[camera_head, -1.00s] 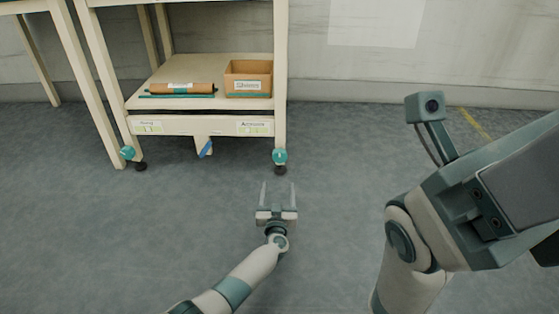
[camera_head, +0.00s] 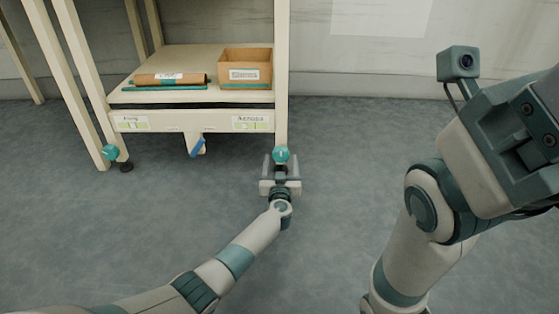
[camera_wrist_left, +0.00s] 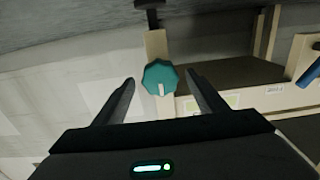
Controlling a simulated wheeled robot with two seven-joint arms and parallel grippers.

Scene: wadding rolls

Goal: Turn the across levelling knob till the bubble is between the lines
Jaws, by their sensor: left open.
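The across levelling knob (camera_head: 281,154) is a teal faceted knob on the right front leg of the cream stand. It also shows in the left wrist view (camera_wrist_left: 160,77) with a pale mark on its face. My left gripper (camera_head: 281,163) is open, one finger on either side of the knob in the picture, with a gap on both sides. I cannot tell how deep the fingers reach. The Across label and its green vial (camera_head: 250,124) are on the stand's front rail. The vial shows in the wrist view (camera_wrist_left: 222,103), but the bubble is too small to read.
The other teal knob (camera_head: 110,152) is on the left front leg. A brown roll (camera_head: 171,79) and a cardboard box (camera_head: 245,69) sit on the shelf. My right arm is at the right, its fingers out of view. The floor around is clear.

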